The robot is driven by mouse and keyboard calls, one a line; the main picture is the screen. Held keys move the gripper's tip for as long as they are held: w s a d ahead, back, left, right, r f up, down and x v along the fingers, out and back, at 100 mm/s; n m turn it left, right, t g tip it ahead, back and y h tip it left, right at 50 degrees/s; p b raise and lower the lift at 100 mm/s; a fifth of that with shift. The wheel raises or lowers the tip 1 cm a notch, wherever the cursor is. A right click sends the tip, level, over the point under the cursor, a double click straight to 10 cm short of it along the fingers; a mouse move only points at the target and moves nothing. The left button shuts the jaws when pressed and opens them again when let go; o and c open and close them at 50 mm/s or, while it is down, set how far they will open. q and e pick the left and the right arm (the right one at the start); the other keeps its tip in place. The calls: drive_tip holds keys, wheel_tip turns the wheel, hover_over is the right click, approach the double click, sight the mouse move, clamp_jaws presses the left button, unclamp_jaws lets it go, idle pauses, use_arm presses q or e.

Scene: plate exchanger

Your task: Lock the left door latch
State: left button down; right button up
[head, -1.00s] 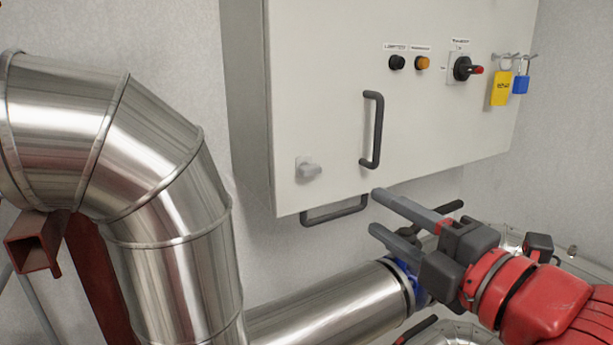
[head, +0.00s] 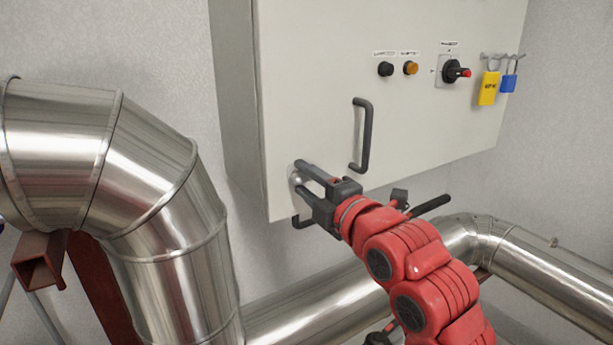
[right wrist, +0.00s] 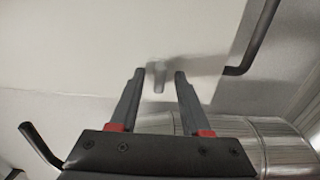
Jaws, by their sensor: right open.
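The left door latch is a small light-grey knob (head: 296,175) at the lower left of the cabinet door (head: 310,90). In the head view it is partly hidden behind my right gripper (head: 299,174), whose fingertips are at it. In the right wrist view the latch (right wrist: 158,76) shows just beyond and between the two open fingertips of my right gripper (right wrist: 157,74). The fingers look apart on either side of it; I cannot tell whether either touches it. My left gripper is not in view.
A dark door handle (head: 363,135) stands just right of the latch. Above are a black button (head: 385,69), an orange button (head: 410,68), a rotary switch (head: 455,71), and yellow (head: 488,88) and blue (head: 509,82) padlocks. A large metal pipe (head: 165,190) fills the left side.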

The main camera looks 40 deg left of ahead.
clamp_jaws()
idle(0.4)
